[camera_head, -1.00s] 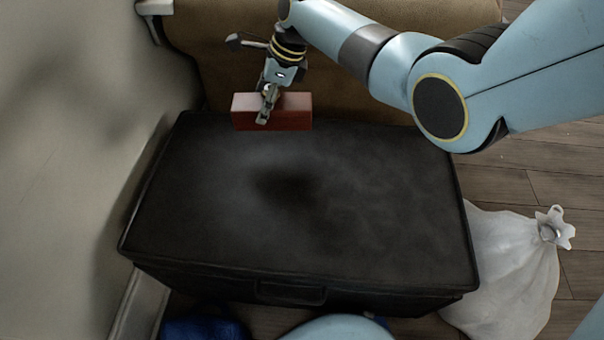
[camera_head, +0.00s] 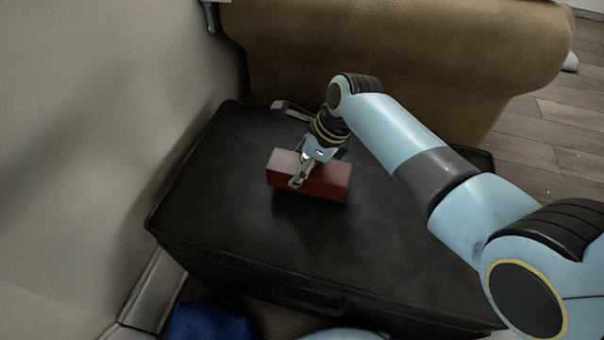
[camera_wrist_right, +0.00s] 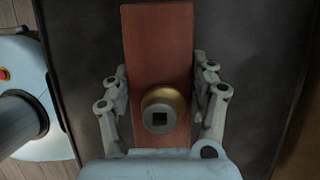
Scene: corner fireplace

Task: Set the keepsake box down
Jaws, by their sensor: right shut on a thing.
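The keepsake box is a reddish-brown oblong block (camera_head: 327,184) in the head view, over the middle of the black trunk (camera_head: 190,215). My right gripper (camera_head: 298,180) is shut on it, with its fingers across the box's near side and top. In the right wrist view the box (camera_wrist_right: 158,50) lies between the two fingers of the right gripper (camera_wrist_right: 160,110), with the dark trunk top around it. Whether the box touches the trunk lid or hangs just above it, I cannot tell. My left gripper is not in view.
A tan leather seat (camera_head: 400,50) stands behind the trunk. A pale wall (camera_head: 110,110) runs along the left. A blue thing (camera_head: 207,322) lies on the floor in front. The trunk lid is bare to the left of the box.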

